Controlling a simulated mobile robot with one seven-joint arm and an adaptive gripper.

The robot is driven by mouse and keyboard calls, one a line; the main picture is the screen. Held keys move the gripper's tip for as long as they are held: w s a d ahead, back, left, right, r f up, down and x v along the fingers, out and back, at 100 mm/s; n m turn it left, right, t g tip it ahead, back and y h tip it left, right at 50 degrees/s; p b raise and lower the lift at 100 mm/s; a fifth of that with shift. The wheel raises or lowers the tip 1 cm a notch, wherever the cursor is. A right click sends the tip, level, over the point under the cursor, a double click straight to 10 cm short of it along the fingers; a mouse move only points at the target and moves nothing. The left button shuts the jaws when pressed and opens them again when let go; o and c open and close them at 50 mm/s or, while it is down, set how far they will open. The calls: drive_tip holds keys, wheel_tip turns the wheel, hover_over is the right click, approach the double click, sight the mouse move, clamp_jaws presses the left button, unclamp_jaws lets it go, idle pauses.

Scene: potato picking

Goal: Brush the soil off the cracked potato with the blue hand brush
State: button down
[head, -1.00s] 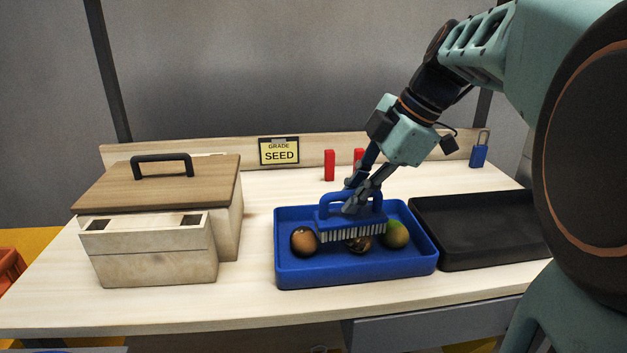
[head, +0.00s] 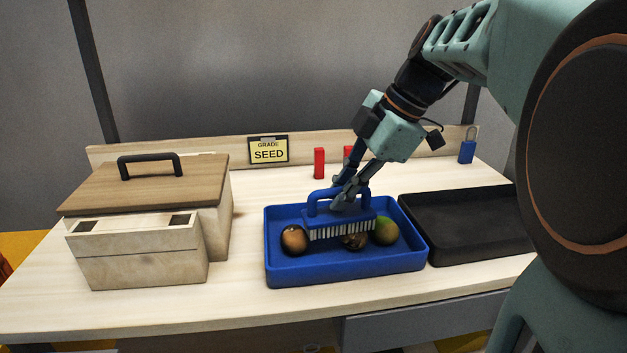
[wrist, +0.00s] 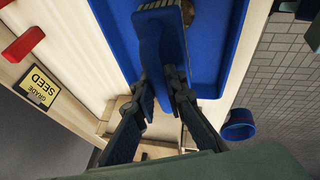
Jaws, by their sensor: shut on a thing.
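My gripper (head: 348,190) is shut on the handle of the blue hand brush (head: 322,217), bristles down, over the blue tray (head: 345,273). In the wrist view the fingers (wrist: 163,75) close around the blue brush handle (wrist: 150,42). Three potatoes lie in the tray. A brown one (head: 293,240) is at the left. A dark-patched middle one (head: 354,242), likely the cracked one, is partly hidden under the bristles. A greenish one (head: 385,231) is at the right. The bristles appear to overlap the middle potato's top; I cannot tell whether they touch.
A black tray (head: 470,255) stands right of the blue tray. A wooden box with a handled lid (head: 150,190) is at the left. A "GRADE SEED" sign (head: 268,150), a red block (head: 319,163) and a blue padlock (head: 467,151) are at the back.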

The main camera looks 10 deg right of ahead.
drive_tip(key=shift+s+a, duration=0.15)
drive_tip(key=shift+a, duration=0.8)
drive_tip(key=shift+d+r, duration=0.15)
drive_tip(key=shift+d, duration=0.9)
drive_tip(key=shift+r, duration=0.1)
wheel_tip(320, 180, up, 7)
drive_tip(key=p, duration=0.5)
drive_tip(key=shift+p, duration=0.35)
drive_tip(key=shift+w, duration=0.25)
